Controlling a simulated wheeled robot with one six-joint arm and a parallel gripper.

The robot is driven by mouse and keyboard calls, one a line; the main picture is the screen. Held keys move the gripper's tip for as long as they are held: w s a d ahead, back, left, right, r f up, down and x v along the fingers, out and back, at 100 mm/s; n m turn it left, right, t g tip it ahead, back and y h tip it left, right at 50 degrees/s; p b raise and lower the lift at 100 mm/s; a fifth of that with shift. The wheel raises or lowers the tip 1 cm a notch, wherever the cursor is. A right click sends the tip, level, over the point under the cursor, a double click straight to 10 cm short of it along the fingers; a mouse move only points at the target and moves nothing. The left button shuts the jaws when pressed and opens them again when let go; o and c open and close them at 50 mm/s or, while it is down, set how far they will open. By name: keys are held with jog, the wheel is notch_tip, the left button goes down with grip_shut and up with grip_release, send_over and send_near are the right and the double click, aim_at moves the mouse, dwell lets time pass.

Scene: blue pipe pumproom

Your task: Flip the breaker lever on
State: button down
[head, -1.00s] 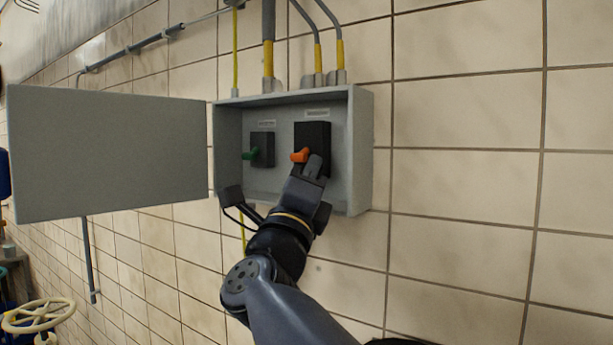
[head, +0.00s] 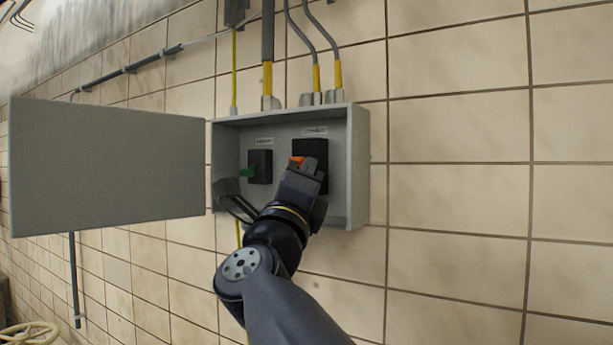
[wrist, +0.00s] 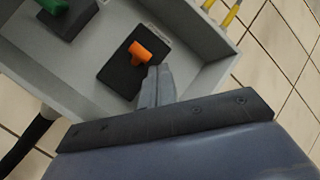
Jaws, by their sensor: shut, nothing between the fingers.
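The breaker lever with the orange handle (head: 297,160) sits on a black breaker block (head: 322,150) at the right inside an open grey box. In the wrist view the orange lever (wrist: 148,52) stands out from its black plate (wrist: 118,72). My gripper (head: 310,165) is shut and empty, with its fingertips in front of the black block. In the wrist view the closed fingertips (wrist: 156,72) are just below the orange lever, close to it; I cannot tell whether they touch. In the head view my gripper hides part of the lever and the block's lower part.
A second, smaller breaker with a green lever (head: 247,173) is to the left in the same box (head: 357,165). The box door (head: 108,168) hangs open to the left. Conduits (head: 267,50) enter from above. The tiled wall (head: 455,200) to the right is clear.

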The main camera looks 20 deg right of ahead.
jog(key=b+v, duration=0.4)
jog(key=v, duration=0.6)
jog(key=shift+s+f, duration=0.2)
jog(key=shift+f, duration=0.05)
jog(key=shift+a+r, duration=0.1)
jog(key=shift+a, duration=0.05)
